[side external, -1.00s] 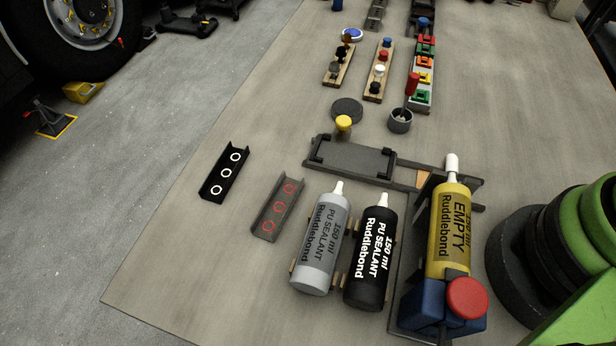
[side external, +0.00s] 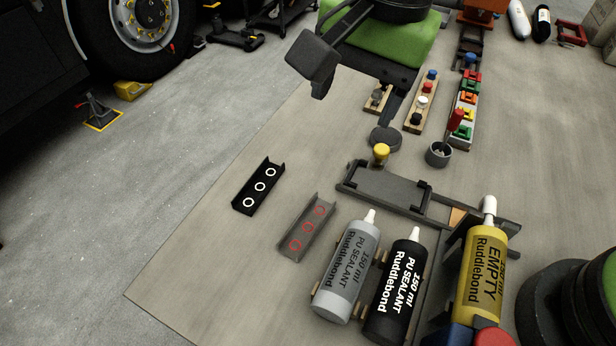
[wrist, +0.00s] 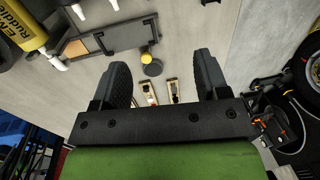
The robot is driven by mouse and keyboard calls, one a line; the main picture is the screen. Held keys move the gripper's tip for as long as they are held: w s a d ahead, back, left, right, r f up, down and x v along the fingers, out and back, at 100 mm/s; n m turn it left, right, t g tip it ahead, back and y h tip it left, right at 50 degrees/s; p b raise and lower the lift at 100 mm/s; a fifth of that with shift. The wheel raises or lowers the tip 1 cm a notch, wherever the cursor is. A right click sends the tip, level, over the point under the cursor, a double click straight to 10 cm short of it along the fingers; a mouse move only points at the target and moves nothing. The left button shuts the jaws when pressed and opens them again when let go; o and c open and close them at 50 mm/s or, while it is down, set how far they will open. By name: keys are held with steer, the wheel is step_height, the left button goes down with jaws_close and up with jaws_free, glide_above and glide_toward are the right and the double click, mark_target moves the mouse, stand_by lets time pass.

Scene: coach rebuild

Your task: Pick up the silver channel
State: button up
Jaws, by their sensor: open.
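The silver channel (side external: 307,228), a grey open trough with red rings on its floor, lies on the bench at the lower middle of the side external view. A similar black channel (side external: 259,187) with white rings lies to its upper left. My gripper (side external: 352,108), a green body with dark fingers, is above the far part of the bench, well apart from the silver channel. In the wrist view my gripper (wrist: 161,64) has its two fingers spread wide with nothing between them. I cannot make out the silver channel in the wrist view.
A grey sealant tube (side external: 346,270) and a black one (side external: 396,285) lie just right of the silver channel. A yellow tube (side external: 482,270) is farther right. A dark frame (side external: 390,193) and yellow knob (side external: 381,151) stand behind. Bench left of the channels is bare.

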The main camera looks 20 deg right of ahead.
steer(key=s+a+f+m+g+h, duration=0.1)
steer(key=s+a+f, duration=0.1)
steer(key=a+f, duration=0.55)
glide_above(308, 228)
steer(key=f, duration=0.6)
steer(key=shift+w+d, duration=0.1)
steer(key=shift+w, duration=0.1)
step_height(308, 228, down, 6)
steer(key=shift+s+r, duration=0.1)
steer(key=shift+s, duration=0.05)
steer(key=shift+c, duration=0.2)
steer(key=c, duration=1)
